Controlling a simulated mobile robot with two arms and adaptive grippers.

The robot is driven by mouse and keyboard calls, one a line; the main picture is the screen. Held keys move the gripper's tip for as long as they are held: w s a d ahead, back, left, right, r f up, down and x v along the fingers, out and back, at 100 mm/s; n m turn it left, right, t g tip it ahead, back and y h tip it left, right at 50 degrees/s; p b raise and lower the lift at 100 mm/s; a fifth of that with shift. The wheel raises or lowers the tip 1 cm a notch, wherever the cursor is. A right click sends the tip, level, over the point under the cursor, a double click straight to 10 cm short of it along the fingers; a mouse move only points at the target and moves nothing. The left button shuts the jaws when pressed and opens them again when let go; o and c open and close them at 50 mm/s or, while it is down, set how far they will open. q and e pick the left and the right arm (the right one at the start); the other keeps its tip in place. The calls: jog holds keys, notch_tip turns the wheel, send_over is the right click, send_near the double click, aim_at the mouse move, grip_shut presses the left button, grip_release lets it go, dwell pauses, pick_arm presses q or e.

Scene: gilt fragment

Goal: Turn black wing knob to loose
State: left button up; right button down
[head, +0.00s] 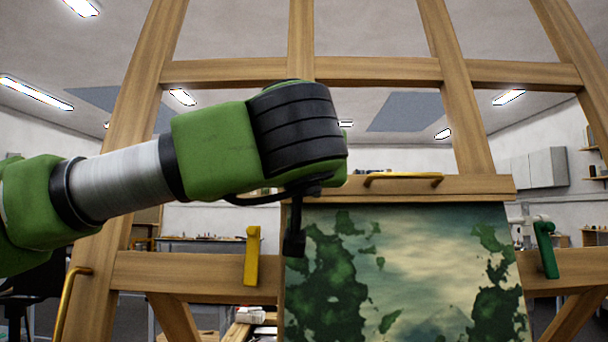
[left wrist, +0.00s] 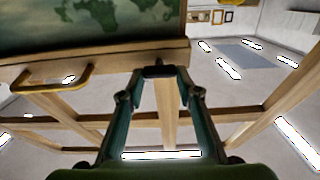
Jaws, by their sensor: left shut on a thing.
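The black wing knob (left wrist: 158,71) sits at the edge of the wooden rail (left wrist: 100,62) in the left wrist view, between the tips of both fingers. My left gripper (left wrist: 159,76) is shut on it, one finger on each side. In the head view the wrist of my left arm (head: 300,130) covers the knob's place in front of the easel's centre post. A thin dark part hangs below the wrist there, beside the painting's left edge. I cannot read from these views how far the knob is turned. My right gripper is in neither view.
The wooden easel (head: 145,115) fills the head view, with a green painting (head: 420,265) below the upper rail (head: 480,187). A brass handle (head: 403,178) is on that rail. A yellow lever (head: 252,255) and a green lever (head: 545,250) flank the painting.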

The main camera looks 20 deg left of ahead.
pick_arm(q)
jog(key=m+g, duration=0.2)
jog(key=m, duration=1)
jog(key=m+g+h+b, duration=0.1)
jog(key=m+g, duration=0.1)
jog(key=m, duration=1)
jog(key=m+g, duration=0.2)
jog(key=m, duration=1)
jog(key=shift+h+b, duration=0.3)
jog(key=shift+h, duration=0.1)
jog(key=shift+r, duration=0.1)
jog(key=o, duration=1.1)
